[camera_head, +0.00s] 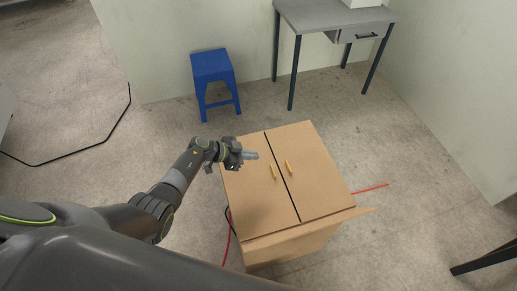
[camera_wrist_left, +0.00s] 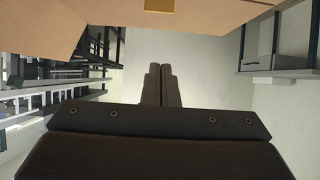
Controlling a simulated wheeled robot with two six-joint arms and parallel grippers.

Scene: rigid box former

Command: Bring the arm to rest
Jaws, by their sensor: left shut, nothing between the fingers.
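My left arm (camera_head: 160,205) comes in from the left in the head view and reaches to the upper left part of a cardboard box. My left gripper (camera_head: 256,156) is in front of the box's top in that view; I cannot tell whether it touches it. In the left wrist view its two fingers (camera_wrist_left: 162,84) lie together, shut and empty. The cardboard box (camera_head: 255,195) has two panels with a dark gap between them and a small yellow piece on each. Its brown surface also fills the top of the left wrist view (camera_wrist_left: 215,14). My right gripper is not in view.
A blue stool (camera_head: 212,68) stands behind the box. A grey table (camera_head: 325,15) with a drawer stands at the back right. A red line (camera_head: 370,189) and a black cable (camera_head: 95,141) lie on the floor. Dark legs (camera_head: 485,260) show at lower right.

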